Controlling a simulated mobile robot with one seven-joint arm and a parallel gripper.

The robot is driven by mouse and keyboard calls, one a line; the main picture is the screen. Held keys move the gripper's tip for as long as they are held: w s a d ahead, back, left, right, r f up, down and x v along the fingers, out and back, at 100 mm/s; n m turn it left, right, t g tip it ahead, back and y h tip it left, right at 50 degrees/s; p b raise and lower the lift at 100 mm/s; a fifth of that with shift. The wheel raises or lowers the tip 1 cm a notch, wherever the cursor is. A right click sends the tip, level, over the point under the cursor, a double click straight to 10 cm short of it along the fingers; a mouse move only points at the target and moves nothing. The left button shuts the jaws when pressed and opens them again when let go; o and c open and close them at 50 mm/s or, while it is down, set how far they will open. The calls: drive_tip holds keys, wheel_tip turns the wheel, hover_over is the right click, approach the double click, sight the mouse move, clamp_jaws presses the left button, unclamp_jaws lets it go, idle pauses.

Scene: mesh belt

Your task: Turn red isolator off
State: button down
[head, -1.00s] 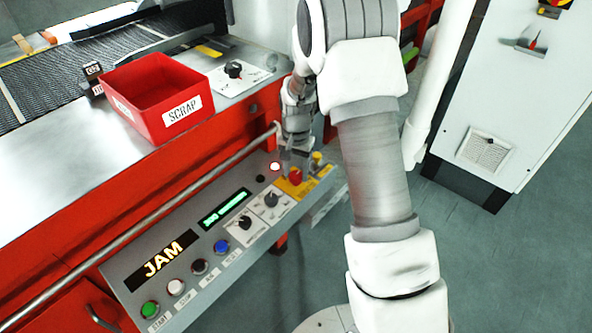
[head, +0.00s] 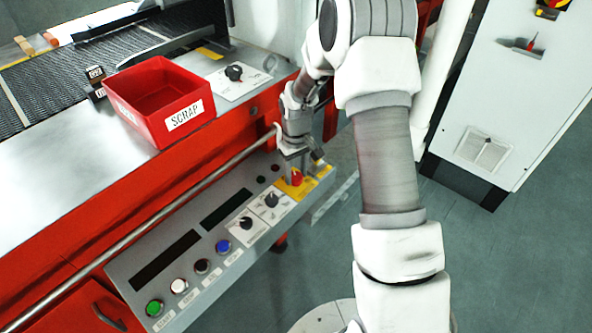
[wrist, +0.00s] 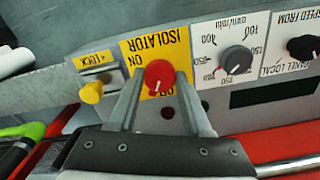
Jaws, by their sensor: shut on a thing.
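The red isolator knob (wrist: 159,76) sits on a yellow plate (wrist: 131,52) marked ISOLATOR and ON, with a partly hidden label below. In the wrist view its white mark points down towards that hidden label. My gripper (wrist: 160,84) is shut on the knob, one finger on each side. In the head view the red knob (head: 297,178) is at the right end of the sloping control panel, under my gripper (head: 293,158). The panel displays (head: 165,260) are dark.
A yellow lock piece (wrist: 91,92) stands beside the isolator, and a grey dial (wrist: 236,60) is on its other side. A red scrap bin (head: 160,100) stands on the machine top. A rail (head: 180,200) runs above the panel.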

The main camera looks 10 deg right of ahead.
sight(296, 176)
drive_tip(key=n+p, duration=0.1)
drive_tip(key=n, duration=0.4)
drive_tip(key=shift+n, duration=0.3)
drive_tip(key=shift+p, duration=0.3)
drive_tip(key=shift+c, duration=1.7)
unclamp_jaws()
wheel_tip(296, 176, up, 18)
drive_tip(key=p, duration=0.3)
drive_tip(key=shift+f, duration=0.25)
drive_tip(key=shift+r, duration=0.1)
